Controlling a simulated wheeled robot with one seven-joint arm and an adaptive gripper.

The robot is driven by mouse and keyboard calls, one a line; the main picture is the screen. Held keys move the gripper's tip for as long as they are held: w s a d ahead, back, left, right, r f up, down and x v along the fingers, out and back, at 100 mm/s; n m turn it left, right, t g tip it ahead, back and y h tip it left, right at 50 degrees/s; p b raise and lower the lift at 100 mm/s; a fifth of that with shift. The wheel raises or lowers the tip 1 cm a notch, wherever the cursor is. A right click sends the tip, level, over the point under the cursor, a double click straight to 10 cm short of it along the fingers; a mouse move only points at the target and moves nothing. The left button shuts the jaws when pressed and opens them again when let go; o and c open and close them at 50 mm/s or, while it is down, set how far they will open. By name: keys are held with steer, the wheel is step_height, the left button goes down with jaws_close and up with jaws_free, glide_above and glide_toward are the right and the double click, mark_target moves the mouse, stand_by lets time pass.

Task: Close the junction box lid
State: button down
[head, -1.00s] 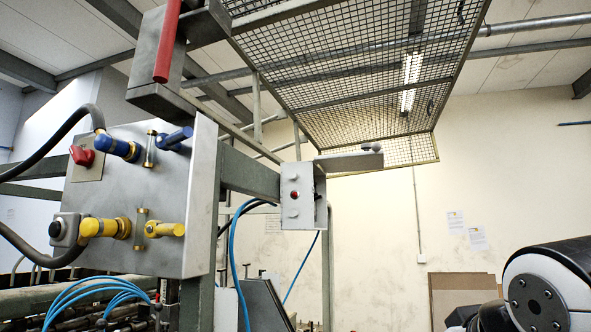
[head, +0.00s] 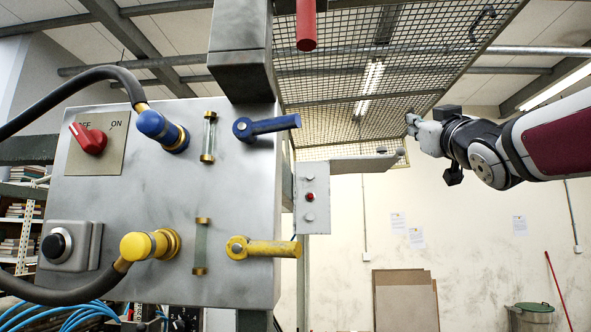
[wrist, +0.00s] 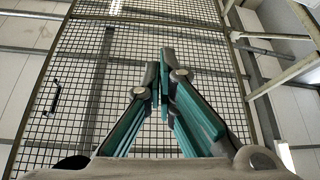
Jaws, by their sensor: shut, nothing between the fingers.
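The junction box (head: 312,205) is a small light-grey box with a red button, right of the big grey panel in the head view. Its lid (head: 352,164) stands open, a flat grey plate sticking out to the right at the box's top, with a small knob near its outer end. My gripper (head: 411,121) is up and to the right of the lid's outer end, apart from it in the picture. In the wrist view my gripper (wrist: 164,68) points up with its teal-padded fingers together and empty. The box and lid are not visible there.
A big grey panel (head: 130,220) with a red switch, blue and yellow valves and hoses fills the left. A red handle (head: 306,25) hangs above. A mesh guard (head: 350,70) slopes overhead. Brown boards (head: 405,300) and a bin (head: 533,312) stand by the wall.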

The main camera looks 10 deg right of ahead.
steer(key=p+x, duration=0.3)
steer(key=x, duration=0.6)
steer(key=shift+w+d+f, duration=0.1)
steer(key=shift+d+f, duration=0.1)
steer(key=shift+f, duration=0.5)
steer(key=shift+w+d+f, duration=0.1)
steer(key=shift+d+f, duration=0.05)
steer(key=shift+f, duration=0.5)
steer(key=shift+w+d+f, duration=0.1)
steer(key=shift+d+f, duration=0.1)
steer(key=shift+f, duration=0.5)
steer(key=shift+f, duration=0.1)
steer(key=shift+f+m+h+b, duration=0.25)
steer(key=shift+m+h+b, duration=0.25)
steer(key=shift+m+h, duration=0.15)
